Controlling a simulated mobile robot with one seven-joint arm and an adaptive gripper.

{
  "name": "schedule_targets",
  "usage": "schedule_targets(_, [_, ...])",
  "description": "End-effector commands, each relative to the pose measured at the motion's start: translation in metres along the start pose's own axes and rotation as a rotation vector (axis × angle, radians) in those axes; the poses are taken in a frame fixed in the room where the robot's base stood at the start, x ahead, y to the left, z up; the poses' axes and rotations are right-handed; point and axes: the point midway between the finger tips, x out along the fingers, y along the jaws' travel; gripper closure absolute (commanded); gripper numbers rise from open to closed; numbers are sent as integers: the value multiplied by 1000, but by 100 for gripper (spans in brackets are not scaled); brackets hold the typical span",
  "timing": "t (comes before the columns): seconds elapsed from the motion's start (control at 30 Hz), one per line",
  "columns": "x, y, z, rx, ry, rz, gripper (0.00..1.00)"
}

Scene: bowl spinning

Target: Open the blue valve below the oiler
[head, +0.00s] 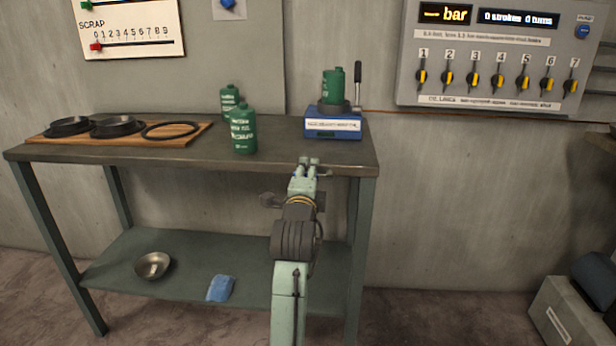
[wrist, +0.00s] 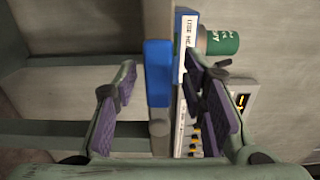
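The oiler (head: 333,124) stands at the right end of the bench, a blue base with a white label, a green bottle and a dark upright lever. In the wrist view its base (wrist: 181,45) shows sideways. A blue handle (wrist: 158,72), which looks like the valve, lies along the bench edge there, with a grey part (wrist: 158,128) at its end. My gripper (head: 309,162) is at the bench's front edge below the oiler. In the wrist view its purple-padded fingers (wrist: 163,66) are open, on either side of the handle, apparently apart from it.
Two green bottles (head: 243,130) stand left of the oiler. A wooden board (head: 185,137) holds dark rings. A metal bowl (head: 153,265) and a blue cloth (head: 220,288) lie on the lower shelf. A wall panel (head: 490,75) with several knobs hangs to the right.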

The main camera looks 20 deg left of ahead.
Motion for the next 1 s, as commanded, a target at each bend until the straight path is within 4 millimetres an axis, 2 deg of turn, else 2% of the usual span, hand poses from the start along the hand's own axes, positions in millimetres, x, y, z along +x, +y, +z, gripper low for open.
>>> schedule_targets(0.23, [-1,0,0,-1,0,1,62])
schedule_targets(0.37, [-12,1,0,-2,0,0,62])
schedule_targets(0.8, [-99,0,1,-2,-2,0,62])
schedule_targets(1.0, [-118,0,0,-1,0,0,62])
